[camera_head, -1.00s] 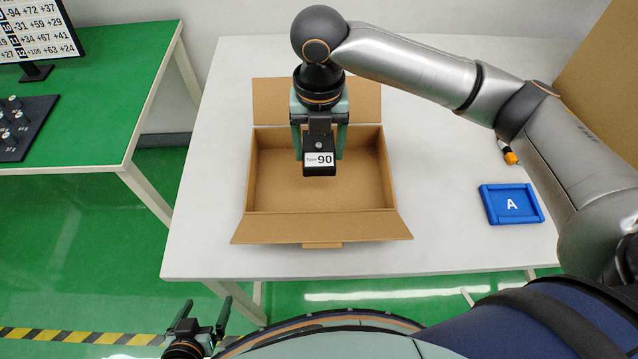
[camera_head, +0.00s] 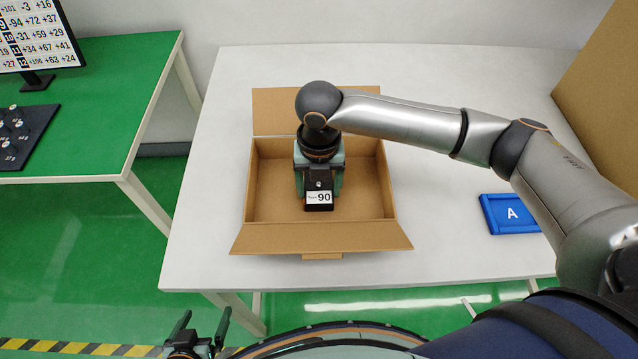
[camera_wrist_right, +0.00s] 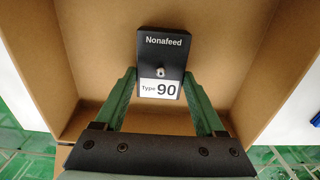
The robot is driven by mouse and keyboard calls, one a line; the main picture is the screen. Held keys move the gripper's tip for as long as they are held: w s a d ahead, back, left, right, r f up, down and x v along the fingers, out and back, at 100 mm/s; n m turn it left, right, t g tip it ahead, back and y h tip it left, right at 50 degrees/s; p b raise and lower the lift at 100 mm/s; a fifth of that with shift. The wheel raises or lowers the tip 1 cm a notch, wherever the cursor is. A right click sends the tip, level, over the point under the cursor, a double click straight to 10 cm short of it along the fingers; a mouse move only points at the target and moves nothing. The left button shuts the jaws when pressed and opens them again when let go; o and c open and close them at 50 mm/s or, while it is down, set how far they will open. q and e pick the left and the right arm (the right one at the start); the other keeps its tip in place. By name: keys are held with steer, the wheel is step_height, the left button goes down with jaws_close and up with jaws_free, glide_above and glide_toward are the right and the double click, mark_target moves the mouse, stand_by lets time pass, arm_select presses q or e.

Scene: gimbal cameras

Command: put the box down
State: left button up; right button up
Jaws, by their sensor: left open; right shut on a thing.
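The box is an open brown cardboard box (camera_head: 270,205) on the white table, with its flaps folded out; its inside floor also shows in the right wrist view (camera_wrist_right: 110,45). My right gripper (camera_head: 318,190) is inside the outline of the box, pointing down. It is shut on a small black device (camera_head: 318,201) with a white "Type 90" label, marked "Nonafeed" in the right wrist view (camera_wrist_right: 163,55). I cannot tell whether the device touches the box floor. My left gripper (camera_head: 198,325) is open and empty, low in front of the table.
A blue tray marked A (camera_head: 511,214) lies on the white table (camera_head: 440,235) to the right. A larger cardboard piece (camera_head: 610,80) stands at the far right. A green table (camera_head: 95,115) with a monitor (camera_head: 38,38) is at the left.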

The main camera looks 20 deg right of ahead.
mark_target(319, 191)
steer(key=o, duration=1.5)
step_height(319, 191, up, 12)
steer(key=shift+r, duration=0.1)
